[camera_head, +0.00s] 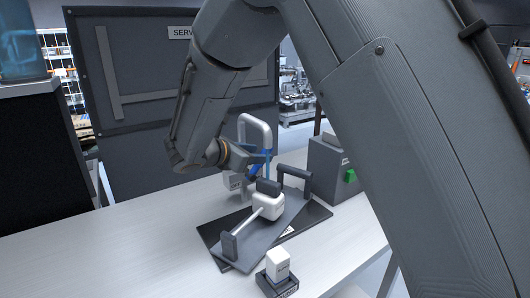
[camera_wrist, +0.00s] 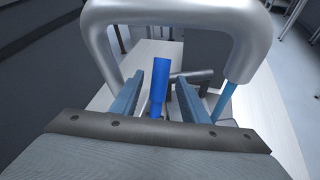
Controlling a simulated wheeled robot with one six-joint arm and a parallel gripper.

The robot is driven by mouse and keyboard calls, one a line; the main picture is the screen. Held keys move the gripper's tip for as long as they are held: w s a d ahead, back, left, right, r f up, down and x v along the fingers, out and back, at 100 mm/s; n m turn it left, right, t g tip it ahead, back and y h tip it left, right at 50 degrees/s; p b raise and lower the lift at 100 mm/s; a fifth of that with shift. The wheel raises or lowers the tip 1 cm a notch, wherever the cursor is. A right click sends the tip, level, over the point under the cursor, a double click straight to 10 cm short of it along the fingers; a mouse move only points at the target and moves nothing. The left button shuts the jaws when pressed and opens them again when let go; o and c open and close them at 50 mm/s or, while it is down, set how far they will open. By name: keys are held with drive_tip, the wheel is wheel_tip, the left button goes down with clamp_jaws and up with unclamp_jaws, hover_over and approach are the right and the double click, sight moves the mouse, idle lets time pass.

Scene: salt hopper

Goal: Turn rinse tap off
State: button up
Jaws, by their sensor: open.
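The rinse tap's silver arched spout (camera_head: 255,123) rises from the bench in the head view. In the wrist view the spout (camera_wrist: 165,12) frames the top of the picture. A light blue stream (camera_wrist: 226,97) hangs from its right end. A blue lever (camera_wrist: 159,84) stands between my two fingers, with a visible gap on each side. My gripper (camera_head: 250,158) is open at the tap, its fingers (camera_wrist: 160,92) on either side of the lever. The lever's base is partly hidden by my gripper in the wrist view.
A dark tray (camera_head: 210,232) holds a white block (camera_head: 268,205) with a rod and dark handles, right of the tap. A white piece (camera_head: 278,262) sits in a black holder in front. A grey box with a green button (camera_head: 350,175) stands at right. The bench's left front is clear.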

drive_tip(key=shift+p+x, duration=0.3)
drive_tip(key=shift+x, duration=1.75)
clamp_jaws()
